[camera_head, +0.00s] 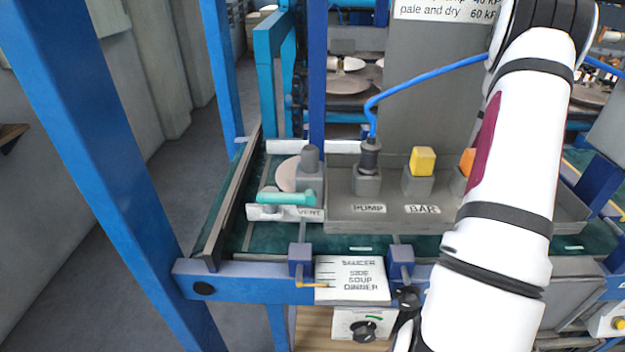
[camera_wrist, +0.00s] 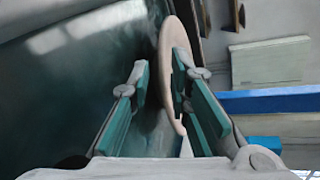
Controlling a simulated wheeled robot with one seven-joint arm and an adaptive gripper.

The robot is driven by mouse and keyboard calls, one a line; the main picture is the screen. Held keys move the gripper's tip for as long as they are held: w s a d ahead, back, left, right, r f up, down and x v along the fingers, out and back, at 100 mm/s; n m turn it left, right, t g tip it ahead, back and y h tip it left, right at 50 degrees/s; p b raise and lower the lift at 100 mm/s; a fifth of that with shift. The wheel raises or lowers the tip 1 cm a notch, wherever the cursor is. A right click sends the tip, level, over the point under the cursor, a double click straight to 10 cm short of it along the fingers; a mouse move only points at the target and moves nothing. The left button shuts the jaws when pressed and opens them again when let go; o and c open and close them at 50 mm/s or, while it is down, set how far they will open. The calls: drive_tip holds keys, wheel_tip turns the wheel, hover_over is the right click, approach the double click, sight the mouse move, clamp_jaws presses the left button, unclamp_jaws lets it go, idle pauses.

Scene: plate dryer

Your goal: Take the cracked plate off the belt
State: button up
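A pinkish, thin round plate (camera_wrist: 172,60) shows nearly edge-on in the wrist view, against the dark green belt (camera_wrist: 70,85). My gripper (camera_wrist: 160,78) is open there, its teal fingers apart. The plate lies by the right finger, which covers part of it; I cannot tell whether it is between the fingers. No crack is clear. My fingers do not show in the head view, where my white arm reaches down at the right.
A grey panel (camera_head: 340,212) with PUMP and BAR labels and a yellow block (camera_head: 423,160) stands over the belt (camera_head: 410,243). A size sign (camera_head: 352,278) and blue frame posts (camera_head: 100,130) stand in front and left.

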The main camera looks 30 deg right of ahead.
drive_tip(key=x, duration=0.4)
drive_tip(key=shift+c, duration=0.3)
clamp_jaws()
drive_tip(key=shift+r, duration=0.1)
drive_tip(key=shift+r, duration=0.1)
